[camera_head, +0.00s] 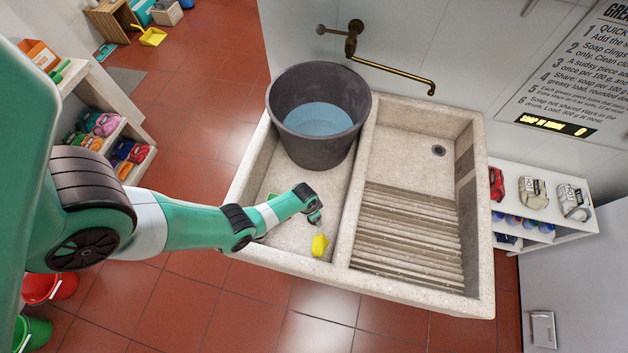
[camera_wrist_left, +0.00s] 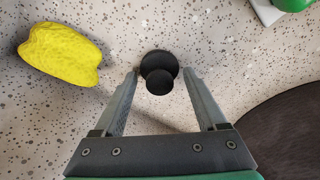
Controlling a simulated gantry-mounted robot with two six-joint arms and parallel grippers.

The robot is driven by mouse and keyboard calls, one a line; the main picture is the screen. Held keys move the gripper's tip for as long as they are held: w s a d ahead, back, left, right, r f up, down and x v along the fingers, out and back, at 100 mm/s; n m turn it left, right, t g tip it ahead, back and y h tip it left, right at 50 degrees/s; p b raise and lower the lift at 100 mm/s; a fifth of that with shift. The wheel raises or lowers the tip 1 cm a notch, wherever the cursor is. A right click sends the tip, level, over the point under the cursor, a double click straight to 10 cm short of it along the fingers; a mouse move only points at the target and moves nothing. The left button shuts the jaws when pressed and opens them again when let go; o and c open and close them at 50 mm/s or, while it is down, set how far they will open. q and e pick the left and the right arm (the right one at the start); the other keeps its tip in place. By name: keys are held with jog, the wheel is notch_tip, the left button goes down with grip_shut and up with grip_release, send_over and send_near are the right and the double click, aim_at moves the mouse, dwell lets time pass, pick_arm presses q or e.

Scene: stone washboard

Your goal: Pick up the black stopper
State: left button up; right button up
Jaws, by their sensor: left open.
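The black stopper (camera_wrist_left: 158,66) shows in the left wrist view as a dark disc with a round knob on top, on the speckled stone floor of the sink's left basin. My left gripper (camera_wrist_left: 161,75) is open, with one finger on each side of the stopper's knob. Gaps show between the fingers and the knob. I cannot tell how far the fingertips are above the stone. In the head view my left gripper (camera_head: 315,217) points down into the front of the left basin and the stopper is hidden there. My right gripper is in neither view.
A yellow lump (camera_head: 319,245) lies close by in the same basin; it shows left of the fingers in the wrist view (camera_wrist_left: 60,52). A large dark bucket (camera_head: 297,140) of water stands behind. The divider and ribbed washboard (camera_head: 405,235) are to the right.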

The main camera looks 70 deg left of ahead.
pick_arm(q)
jog(key=shift+r, duration=0.1)
grip_shut()
dwell(0.3)
notch_tip(320, 180, up, 10)
jog(key=p, duration=1)
